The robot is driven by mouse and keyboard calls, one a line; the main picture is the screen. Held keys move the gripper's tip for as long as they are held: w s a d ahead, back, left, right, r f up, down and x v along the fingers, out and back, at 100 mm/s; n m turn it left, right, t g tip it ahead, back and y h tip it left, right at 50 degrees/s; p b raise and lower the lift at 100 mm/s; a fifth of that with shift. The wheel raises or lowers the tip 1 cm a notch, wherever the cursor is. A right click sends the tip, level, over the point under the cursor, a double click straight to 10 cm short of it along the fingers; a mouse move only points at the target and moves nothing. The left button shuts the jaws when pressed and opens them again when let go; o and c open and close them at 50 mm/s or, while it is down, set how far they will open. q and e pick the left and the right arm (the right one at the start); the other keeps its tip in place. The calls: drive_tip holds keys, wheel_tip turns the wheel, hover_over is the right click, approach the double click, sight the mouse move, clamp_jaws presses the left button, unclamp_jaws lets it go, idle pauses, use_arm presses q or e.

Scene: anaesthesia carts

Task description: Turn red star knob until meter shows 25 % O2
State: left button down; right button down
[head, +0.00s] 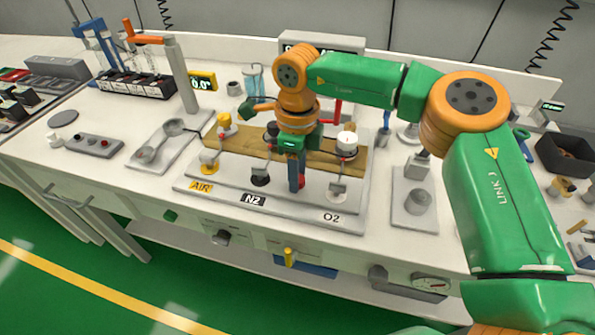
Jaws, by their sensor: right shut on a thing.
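My right gripper (297,178) points down at the gas valve board (300,205), between the black N2 valve and the white O2 valve. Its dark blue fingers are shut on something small. A sliver of red (302,183) shows at the fingers. It looks like the red star knob, but the fingers hide most of it and its star shape cannot be made out. A meter showing an O2 percentage cannot be made out. The labelled panel (322,43) behind the board is partly covered by my arm. My left gripper is not in view.
The yellow AIR valve (209,160), black N2 valve (261,180) and white-topped O2 valve (347,143) stand close around the gripper.

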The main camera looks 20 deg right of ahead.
drive_tip(key=m+b, duration=0.1)
drive_tip(key=m, duration=0.5)
drive_tip(key=shift+f, duration=0.1)
drive_tip(key=m+b, duration=0.1)
drive_tip(key=m, duration=0.4)
drive_tip(key=shift+m, duration=0.4)
idle(0.4)
drive_tip(key=c, duration=0.5)
unclamp_jaws()
wheel_tip(320, 180, up, 7)
drive_tip(key=shift+r, duration=0.15)
